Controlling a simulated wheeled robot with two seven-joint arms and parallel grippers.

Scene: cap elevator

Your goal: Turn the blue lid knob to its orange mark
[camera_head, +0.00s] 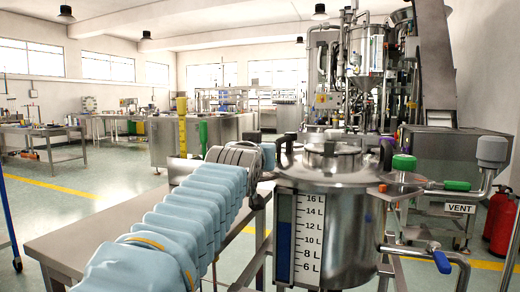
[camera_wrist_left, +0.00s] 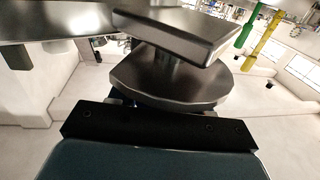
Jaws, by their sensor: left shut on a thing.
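The steel vessel (camera_head: 350,225) stands right of centre in the head view, with a round lid (camera_head: 332,162) on top. My left arm, in a pale blue sleeve, reaches in from the lower left. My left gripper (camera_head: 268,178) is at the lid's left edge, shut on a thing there. The blue lid knob is mostly hidden by the gripper, and I cannot make out its mark. In the left wrist view a dark plate (camera_wrist_left: 185,35) and a rounded disc (camera_wrist_left: 170,82) lie just beyond the black gripper bar. My right gripper is not in view.
A green knob (camera_head: 404,162) and a grey-capped vent pipe (camera_head: 492,150) stand right of the lid. A blue valve handle (camera_head: 441,261) sits lower right. A steel table (camera_head: 85,235) fills the left front. A red extinguisher (camera_head: 500,222) stands far right.

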